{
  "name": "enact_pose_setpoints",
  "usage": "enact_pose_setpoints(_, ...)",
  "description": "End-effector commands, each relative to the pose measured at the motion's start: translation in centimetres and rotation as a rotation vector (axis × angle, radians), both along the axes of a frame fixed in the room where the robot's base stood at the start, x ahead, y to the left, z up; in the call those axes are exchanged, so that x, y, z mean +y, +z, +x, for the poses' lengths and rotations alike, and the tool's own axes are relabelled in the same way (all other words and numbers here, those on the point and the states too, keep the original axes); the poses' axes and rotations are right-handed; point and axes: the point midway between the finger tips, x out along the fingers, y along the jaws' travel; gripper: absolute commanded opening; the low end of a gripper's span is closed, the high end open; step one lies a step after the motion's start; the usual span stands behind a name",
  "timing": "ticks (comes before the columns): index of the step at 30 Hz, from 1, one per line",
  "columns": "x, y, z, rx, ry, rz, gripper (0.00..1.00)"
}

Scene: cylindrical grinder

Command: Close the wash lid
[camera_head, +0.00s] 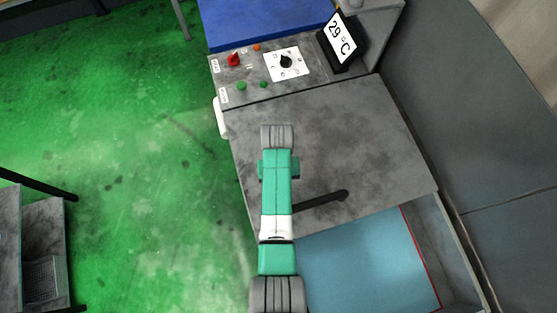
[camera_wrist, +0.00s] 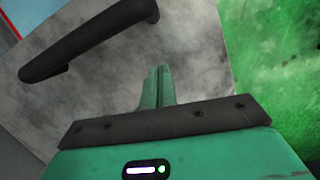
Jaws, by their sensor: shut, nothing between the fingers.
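The wash lid (camera_head: 355,130) is a flat, stained grey panel with a black bar handle (camera_head: 322,200) near its front edge. A pale blue area (camera_head: 365,265) edged in red shows uncovered in front of the lid. In the wrist view the lid (camera_wrist: 195,60) fills the middle, and the handle (camera_wrist: 90,38) runs across the upper left. My gripper (camera_wrist: 157,72) is shut and empty, with its fingers over the lid, to one side of the handle. It does not look to be holding the handle. Whether the fingertips touch the lid I cannot tell. In the head view my arm hides part of the lid and handle.
A control panel with a red knob (camera_head: 234,60), a black dial (camera_head: 286,62) and a display (camera_head: 341,38) reading 29 °C stands behind the lid. A tall grey housing (camera_head: 470,120) borders the right. Green floor (camera_head: 130,150) lies open at left; a grey cabinet (camera_head: 42,225) stands beyond it.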

Motion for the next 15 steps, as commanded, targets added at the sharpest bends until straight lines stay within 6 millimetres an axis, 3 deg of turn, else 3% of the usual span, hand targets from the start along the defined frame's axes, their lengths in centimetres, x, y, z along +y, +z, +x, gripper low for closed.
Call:
enact_pose_setpoints(5,-0.1,-3.8,-1.0,0.003,0.0,0.0,0.0)
enact_pose_setpoints(9,-0.2,-3.4,-3.2,0.0,-0.001,0.0,0.0)
enact_pose_setpoints(15,-0.4,-3.7,-4.8,-0.002,-0.001,0.0,0.0)
